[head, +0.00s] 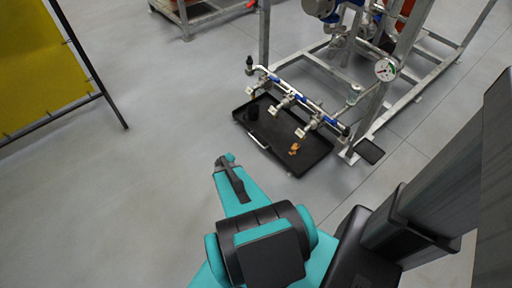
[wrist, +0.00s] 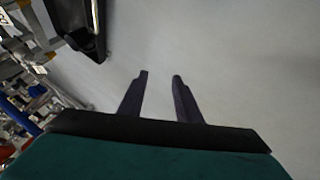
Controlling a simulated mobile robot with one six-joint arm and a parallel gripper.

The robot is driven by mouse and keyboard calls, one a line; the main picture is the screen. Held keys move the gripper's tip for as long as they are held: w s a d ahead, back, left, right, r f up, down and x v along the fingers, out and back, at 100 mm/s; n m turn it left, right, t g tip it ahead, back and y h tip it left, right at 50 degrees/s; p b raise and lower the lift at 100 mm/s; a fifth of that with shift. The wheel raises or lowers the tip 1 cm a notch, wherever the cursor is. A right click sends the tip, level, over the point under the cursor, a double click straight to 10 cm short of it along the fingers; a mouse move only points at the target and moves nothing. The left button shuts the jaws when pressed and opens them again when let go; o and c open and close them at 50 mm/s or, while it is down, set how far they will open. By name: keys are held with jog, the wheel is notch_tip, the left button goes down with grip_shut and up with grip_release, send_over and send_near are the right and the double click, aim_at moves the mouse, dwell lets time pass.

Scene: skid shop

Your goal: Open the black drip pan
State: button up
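The black drip pan (head: 284,137) is a shallow tray lying on the floor, partly under the valve manifold at the skid. A light handle (head: 258,140) shows on its near-left side. A dark cylindrical object and a small orange-brown thing (head: 294,149) lie in the pan. The pan also shows at the top left of the wrist view (wrist: 92,42), partly cut off. My gripper (wrist: 160,75) is open and empty, its two fingers apart over bare floor. In the head view my gripper (head: 226,162) is to the left of the pan's near side, apart from it.
Several blue-handled valves with white tags stand on the manifold (head: 297,97) over the pan. The grey skid frame (head: 373,115) is behind and right. A yellow panel (head: 40,65) stands at left. The floor (head: 150,160) left of the pan is clear.

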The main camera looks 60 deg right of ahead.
jog(key=s+d+f+n+t+h+b, duration=0.1)
jog(key=d+f+t+b, duration=0.1)
jog(key=d+f+b, duration=0.4)
jog(key=s+d+f+t+h+b, duration=0.1)
jog(key=d+f+h+b, duration=0.1)
jog(key=d+b, duration=0.5)
jog(key=n+t+h+b, duration=0.1)
jog(key=n+t+b, duration=0.25)
jog(key=b, duration=0.45)
send_near(256, 140)
jog(key=s+a, duration=0.2)
jog(key=s, duration=0.2)
jog(key=shift+w+f+t, duration=0.25)
jog(key=shift+f+t, duration=0.05)
jog(key=shift+t, duration=0.15)
jog(key=shift+w, duration=0.1)
jog(key=b+x, duration=0.4)
jog(key=x, duration=0.8)
jog(key=shift+f, duration=0.15)
jog(key=shift+x, duration=0.75)
